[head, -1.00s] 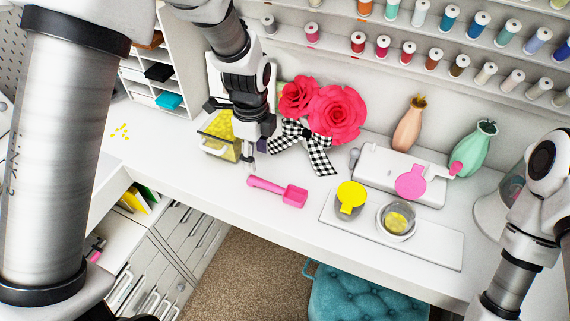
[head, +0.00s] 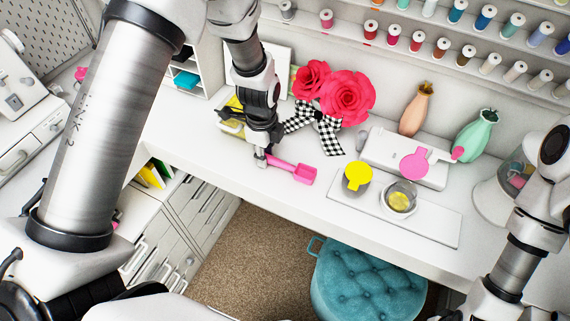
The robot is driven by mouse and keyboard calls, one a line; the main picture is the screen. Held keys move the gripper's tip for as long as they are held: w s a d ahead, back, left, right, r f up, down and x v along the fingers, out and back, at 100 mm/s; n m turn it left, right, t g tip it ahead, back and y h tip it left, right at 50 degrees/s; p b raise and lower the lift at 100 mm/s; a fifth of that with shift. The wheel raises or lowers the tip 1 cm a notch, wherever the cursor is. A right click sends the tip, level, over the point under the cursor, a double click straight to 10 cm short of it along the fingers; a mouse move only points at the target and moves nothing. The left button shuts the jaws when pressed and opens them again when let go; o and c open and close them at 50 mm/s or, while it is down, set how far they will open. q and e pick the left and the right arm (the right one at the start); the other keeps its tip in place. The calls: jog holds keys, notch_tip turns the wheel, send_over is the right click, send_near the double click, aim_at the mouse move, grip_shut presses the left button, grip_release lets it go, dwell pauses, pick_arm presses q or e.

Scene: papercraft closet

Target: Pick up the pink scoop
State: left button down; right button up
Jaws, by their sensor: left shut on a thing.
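The pink scoop (head: 303,173) lies on the white desk, its square head toward the right and its handle toward the left. My left gripper (head: 262,158) points down at the desk and is shut on the end of the scoop's handle. The fingers hide the handle's tip. I cannot tell whether the scoop is lifted at all; it looks level and close to the desk top. Of my right arm, links show at the right edge; its gripper is not in view.
A yellow-filled box (head: 232,127) stands just behind my left gripper, and a checkered bow (head: 318,122) with red paper flowers (head: 347,98) is behind the scoop. A teal stool (head: 368,283) stands below.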

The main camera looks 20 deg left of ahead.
pick_arm(q)
jog(key=shift+w+f, duration=0.1)
jog(key=shift+r, duration=0.35)
notch_tip(320, 180, up, 9)
jog(key=shift+r+b, duration=0.15)
jog(key=shift+b, duration=1.1)
